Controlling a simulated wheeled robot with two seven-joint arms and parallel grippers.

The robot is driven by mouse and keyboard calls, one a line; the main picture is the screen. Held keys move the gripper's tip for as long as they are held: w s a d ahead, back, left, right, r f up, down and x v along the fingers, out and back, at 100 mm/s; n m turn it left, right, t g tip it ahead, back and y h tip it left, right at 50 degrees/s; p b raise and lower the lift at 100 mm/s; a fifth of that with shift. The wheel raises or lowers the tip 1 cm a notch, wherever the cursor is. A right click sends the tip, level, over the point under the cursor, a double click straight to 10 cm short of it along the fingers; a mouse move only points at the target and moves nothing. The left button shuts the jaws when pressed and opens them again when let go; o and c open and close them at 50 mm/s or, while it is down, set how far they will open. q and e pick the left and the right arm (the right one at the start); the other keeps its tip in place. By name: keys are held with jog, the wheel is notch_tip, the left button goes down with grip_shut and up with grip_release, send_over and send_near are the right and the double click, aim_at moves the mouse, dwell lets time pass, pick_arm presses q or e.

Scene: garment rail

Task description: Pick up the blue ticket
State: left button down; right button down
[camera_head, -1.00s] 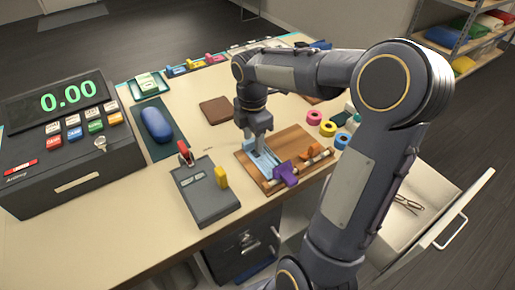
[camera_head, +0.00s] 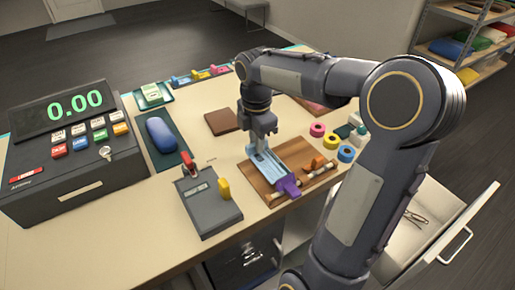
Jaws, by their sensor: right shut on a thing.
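The blue ticket (camera_head: 268,164) is a pale blue strip with a purple end piece (camera_head: 289,187) at its near right end. It shows over a brown wooden board (camera_head: 257,184) on the counter. My right gripper (camera_head: 257,147) reaches down from above and is shut on the far left end of the blue ticket. The fingertips and the grasped end are partly hidden. I cannot tell whether the ticket is clear of the board. My left gripper is not in view.
A rod with an orange piece (camera_head: 311,164) lies on the board's right side. Coloured tape rolls (camera_head: 331,139) stand beyond it. A grey card device (camera_head: 207,206) and a cash register (camera_head: 68,160) are to the left. An open drawer (camera_head: 440,218) juts out at right.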

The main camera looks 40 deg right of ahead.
notch_tip(320, 180, up, 7)
jog(key=shift+r+p, duration=0.15)
jog(key=shift+p, duration=0.3)
notch_tip(320, 180, up, 5)
jog(key=p, duration=0.4)
jog(key=shift+p, duration=0.35)
